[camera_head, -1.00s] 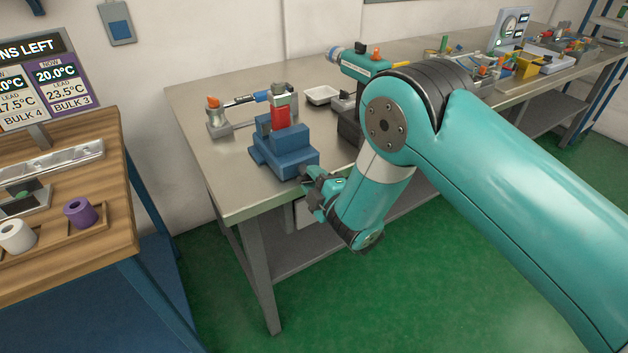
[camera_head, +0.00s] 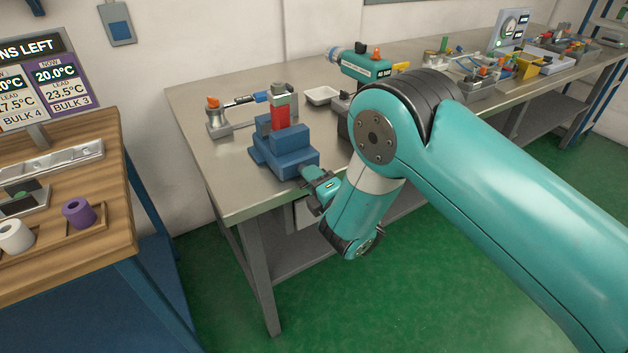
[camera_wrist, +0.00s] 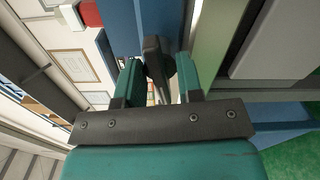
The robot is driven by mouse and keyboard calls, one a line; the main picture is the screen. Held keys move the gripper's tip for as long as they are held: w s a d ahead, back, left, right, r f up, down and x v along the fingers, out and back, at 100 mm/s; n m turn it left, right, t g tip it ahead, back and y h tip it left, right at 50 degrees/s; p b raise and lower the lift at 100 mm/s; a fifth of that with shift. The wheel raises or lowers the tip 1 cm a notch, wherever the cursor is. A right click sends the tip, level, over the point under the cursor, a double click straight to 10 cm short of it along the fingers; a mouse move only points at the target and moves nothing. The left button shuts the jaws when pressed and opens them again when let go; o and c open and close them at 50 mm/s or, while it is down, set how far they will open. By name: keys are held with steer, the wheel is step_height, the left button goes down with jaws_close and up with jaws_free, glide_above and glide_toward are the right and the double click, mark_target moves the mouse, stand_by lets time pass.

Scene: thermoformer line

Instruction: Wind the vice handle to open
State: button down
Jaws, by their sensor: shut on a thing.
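The blue vice (camera_head: 284,148) stands near the front left edge of the steel bench, with a red and grey piece (camera_head: 281,108) upright between its jaws. The vice also fills the top of the wrist view (camera_wrist: 150,20). My gripper (camera_head: 312,172) is at the front of the vice, by the bench edge. In the wrist view the two teal fingers (camera_wrist: 158,80) are shut on the dark vice handle (camera_wrist: 154,58), which shows between them. The vice screw is mostly hidden behind the handle and my gripper.
A white tray (camera_head: 320,95) and a teal machine (camera_head: 362,65) are farther back. A wooden table (camera_head: 75,265) with purple and white rolls stands at left. The green floor before the bench is clear.

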steer(key=n, duration=0.2)
steer(key=shift+n+p, duration=0.3)
steer(key=shift+n, duration=0.1)
steer(key=c, duration=0.7)
jaws_free()
